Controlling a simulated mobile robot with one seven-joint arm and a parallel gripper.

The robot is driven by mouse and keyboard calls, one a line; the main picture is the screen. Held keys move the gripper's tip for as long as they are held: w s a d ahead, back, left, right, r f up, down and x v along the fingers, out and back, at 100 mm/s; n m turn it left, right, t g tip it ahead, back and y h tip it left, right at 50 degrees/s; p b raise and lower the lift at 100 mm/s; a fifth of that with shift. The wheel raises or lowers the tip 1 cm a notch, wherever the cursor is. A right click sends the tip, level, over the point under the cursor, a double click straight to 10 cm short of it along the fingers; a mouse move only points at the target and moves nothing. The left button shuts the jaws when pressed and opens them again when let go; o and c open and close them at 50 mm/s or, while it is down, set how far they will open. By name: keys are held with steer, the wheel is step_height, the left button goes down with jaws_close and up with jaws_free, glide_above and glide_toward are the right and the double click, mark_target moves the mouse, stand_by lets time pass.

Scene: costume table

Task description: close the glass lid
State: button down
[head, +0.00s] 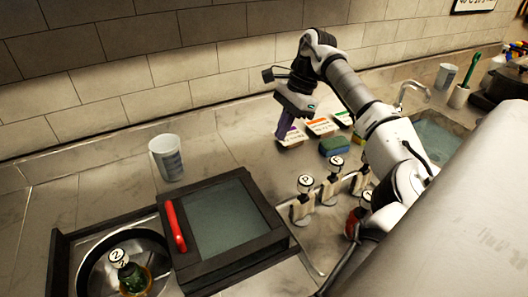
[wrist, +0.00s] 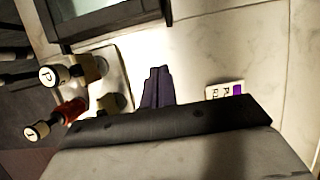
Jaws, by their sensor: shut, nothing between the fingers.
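The glass lid (head: 222,218) is a grey pane in a thick dark frame, with a red bar handle (head: 175,226) along its left side. It lies over the right part of a dark-framed bay (head: 62,262). The left part of the bay is uncovered and shows a round dark pan (head: 97,277) with a labelled bottle (head: 132,275) in it. My gripper (head: 282,133) is shut and empty, above the counter behind and right of the lid. Its closed fingers show in the wrist view (wrist: 157,85), with a dark frame corner (wrist: 110,17) at the upper left.
Several taps with round lettered tops (head: 305,184) stand just right of the lid. A clear cup (head: 166,158) stands behind it. Small labelled cards (head: 321,127) and a green-blue sponge (head: 334,146) lie near my gripper. A sink (head: 436,138) is at the right.

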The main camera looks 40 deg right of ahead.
steer(key=b+x, duration=0.8)
steer(key=x, duration=0.1)
steer(key=shift+a+f, duration=0.15)
steer(key=shift+f, duration=0.2)
steer(key=a, duration=0.1)
steer(key=a+b, duration=0.1)
steer(key=a, duration=0.1)
steer(key=shift+w+f+b, duration=0.15)
steer(key=shift+w+b, duration=0.15)
steer(key=shift+w+a, duration=0.15)
steer(key=shift+a, duration=0.45)
